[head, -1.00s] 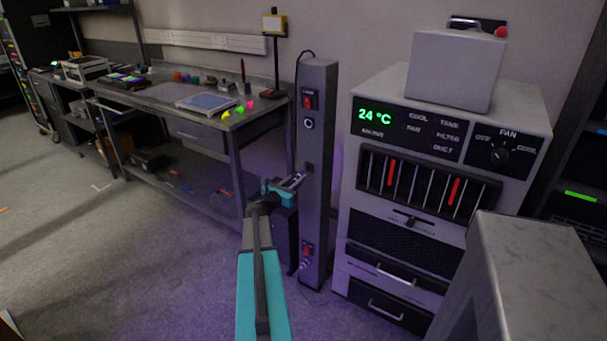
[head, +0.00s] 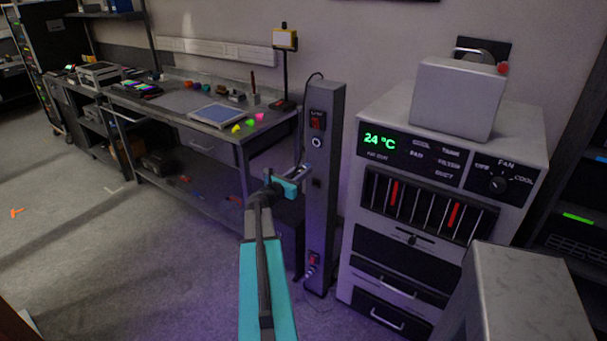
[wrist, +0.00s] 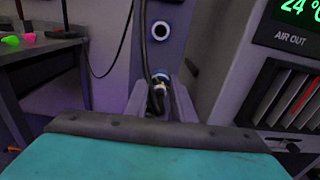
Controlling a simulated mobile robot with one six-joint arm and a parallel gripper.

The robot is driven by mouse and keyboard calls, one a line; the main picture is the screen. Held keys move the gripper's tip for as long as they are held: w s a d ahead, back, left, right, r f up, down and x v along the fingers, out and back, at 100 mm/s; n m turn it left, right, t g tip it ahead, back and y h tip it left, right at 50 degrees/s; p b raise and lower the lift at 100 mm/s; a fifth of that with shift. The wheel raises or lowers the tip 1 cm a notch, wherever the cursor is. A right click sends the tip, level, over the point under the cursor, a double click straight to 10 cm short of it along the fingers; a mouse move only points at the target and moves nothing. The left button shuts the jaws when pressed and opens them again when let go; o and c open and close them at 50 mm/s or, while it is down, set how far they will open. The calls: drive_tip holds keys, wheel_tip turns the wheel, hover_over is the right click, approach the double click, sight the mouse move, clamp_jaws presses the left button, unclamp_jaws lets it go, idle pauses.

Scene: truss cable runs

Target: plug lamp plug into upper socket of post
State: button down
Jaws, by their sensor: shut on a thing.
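The grey post (head: 322,205) stands upright between the workbench and the white cabinet. Its upper socket (head: 317,142) is a pale ring below a red switch; it also shows in the wrist view (wrist: 160,30), with nothing in it. My gripper (head: 301,173) is in front of the post, below the level of that socket. In the wrist view, its fingers (wrist: 160,98) are shut on the lamp plug (wrist: 159,80), a small blue-and-white piece with a dark cable. The plug appears below the socket, apart from it. The fingers partly hide the plug.
The white cabinet (head: 372,215) stands close right of the post. The workbench (head: 178,112) is to the left, with the lamp (head: 285,40) at its back corner. A dark cable (wrist: 146,40) hangs left of the socket. A lower red switch (head: 313,258) is near the post's foot.

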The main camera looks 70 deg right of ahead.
wheel_tip(320, 180, up, 7)
drive_tip(key=w+p, duration=0.1)
drive_tip(key=p, duration=0.3)
drive_tip(key=shift+a, duration=0.2)
drive_tip(key=shift+d+f, duration=0.1)
drive_tip(key=shift+d, duration=0.05)
drive_tip(key=shift+p+x, duration=0.65)
drive_tip(key=shift+x, duration=2.15)
drive_tip(key=shift+b, duration=0.4)
drive_tip(key=shift+b+x, duration=0.5)
drive_tip(key=shift+x, duration=0.25)
idle(1.7)
drive_tip(key=shift+m+b, duration=1)
drive_tip(key=shift+b, duration=0.85)
